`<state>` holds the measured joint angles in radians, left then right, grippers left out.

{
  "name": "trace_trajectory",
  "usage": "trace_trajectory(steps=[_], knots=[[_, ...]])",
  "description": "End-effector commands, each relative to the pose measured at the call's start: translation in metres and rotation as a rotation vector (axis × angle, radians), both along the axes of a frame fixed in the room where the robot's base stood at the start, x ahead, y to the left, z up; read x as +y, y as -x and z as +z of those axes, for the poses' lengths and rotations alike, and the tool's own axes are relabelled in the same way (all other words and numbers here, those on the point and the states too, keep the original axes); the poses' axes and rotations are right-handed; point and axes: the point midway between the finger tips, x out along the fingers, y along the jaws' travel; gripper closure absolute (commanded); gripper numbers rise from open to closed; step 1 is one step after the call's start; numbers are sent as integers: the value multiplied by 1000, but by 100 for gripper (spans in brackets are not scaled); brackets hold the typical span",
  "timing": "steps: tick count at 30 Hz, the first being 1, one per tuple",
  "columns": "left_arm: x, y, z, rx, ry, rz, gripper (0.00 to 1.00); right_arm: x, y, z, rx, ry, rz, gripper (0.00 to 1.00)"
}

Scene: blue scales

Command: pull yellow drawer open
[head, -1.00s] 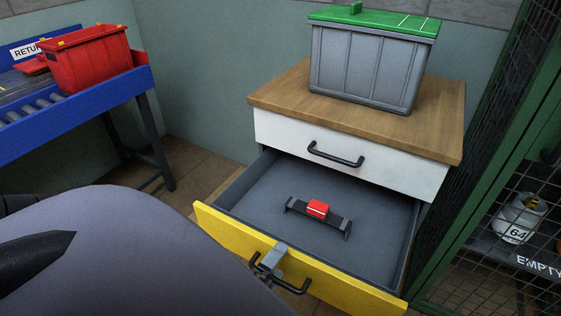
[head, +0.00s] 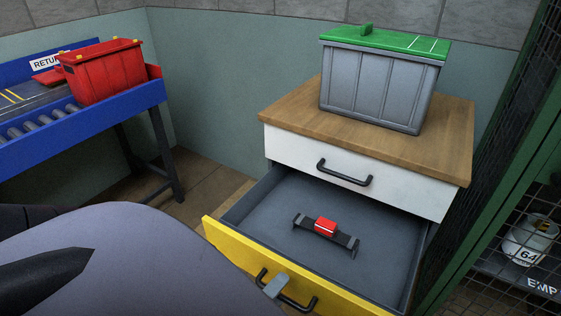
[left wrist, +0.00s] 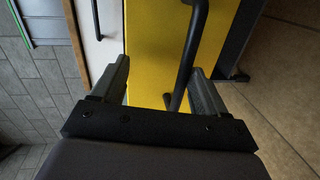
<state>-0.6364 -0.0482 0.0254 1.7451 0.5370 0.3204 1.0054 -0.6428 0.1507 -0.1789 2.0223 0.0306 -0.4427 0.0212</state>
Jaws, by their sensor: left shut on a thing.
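The yellow drawer (head: 258,267) stands well out of the wooden-topped cabinet, its grey inside (head: 370,215) showing. A black bar handle (head: 300,302) is on its yellow front. My left gripper (head: 275,287) is shut on this handle. In the left wrist view, the handle (left wrist: 188,60) runs between the fingers of my left gripper (left wrist: 157,78), close to the right-hand one. The yellow front (left wrist: 155,35) lies just beyond the fingers. The drawer's lower right front is cut off by the head view's edge. My right gripper is not in view.
A red block (head: 325,227) rests on a dark holder inside the drawer. A white drawer (head: 400,190) above is shut. A grey bin with a green lid (head: 372,90) stands on the cabinet top. A red bin (head: 103,75) sits on a conveyor at left. A green mesh cage (head: 450,255) borders the right.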

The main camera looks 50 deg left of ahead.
Motion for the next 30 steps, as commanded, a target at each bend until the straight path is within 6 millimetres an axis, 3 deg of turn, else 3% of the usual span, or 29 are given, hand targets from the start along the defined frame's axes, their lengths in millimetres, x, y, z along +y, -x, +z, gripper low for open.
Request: trace_trajectory(steps=[1,6,24,30], knots=[[-1,0,10,-29,-9,3,52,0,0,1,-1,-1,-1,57],[-4,12,7,-28,-6,2,65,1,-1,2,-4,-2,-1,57],[-14,54,-5,-18,0,3,65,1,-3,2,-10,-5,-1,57],[-15,59,-6,-18,0,3,65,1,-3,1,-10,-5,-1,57]])
